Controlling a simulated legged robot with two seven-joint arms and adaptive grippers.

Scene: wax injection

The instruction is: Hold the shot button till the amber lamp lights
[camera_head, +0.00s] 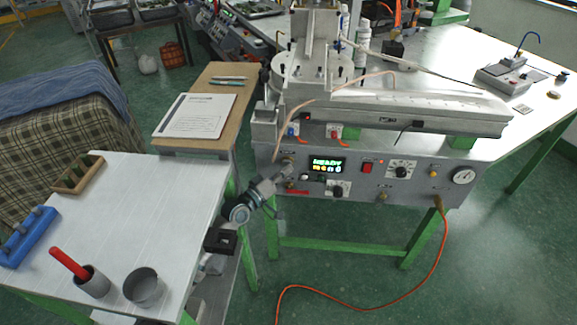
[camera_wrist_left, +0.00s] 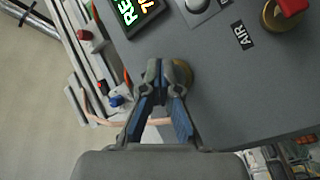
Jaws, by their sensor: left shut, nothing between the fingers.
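The wax injector's grey control panel (camera_head: 410,183) faces me. My left gripper (camera_head: 284,171) is at the panel's left end, left of the lit display (camera_head: 327,165). In the left wrist view its fingers (camera_wrist_left: 165,68) are shut and empty. Their tips lie over a round brass-coloured fitting (camera_wrist_left: 183,74), which they partly hide. I cannot tell whether they touch or press it, or whether it is the shot button. A small amber dome (camera_head: 433,174) sits right on the panel; I cannot tell if it is lit. My right gripper is not in view.
A brass fitting with a red knob (camera_wrist_left: 285,12) is beside the AIR label. A pressure gauge (camera_head: 463,176) is at the panel's right end. An orange hose (camera_head: 440,250) hangs to the floor. A white side table (camera_head: 135,215) holds cups and racks at left.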

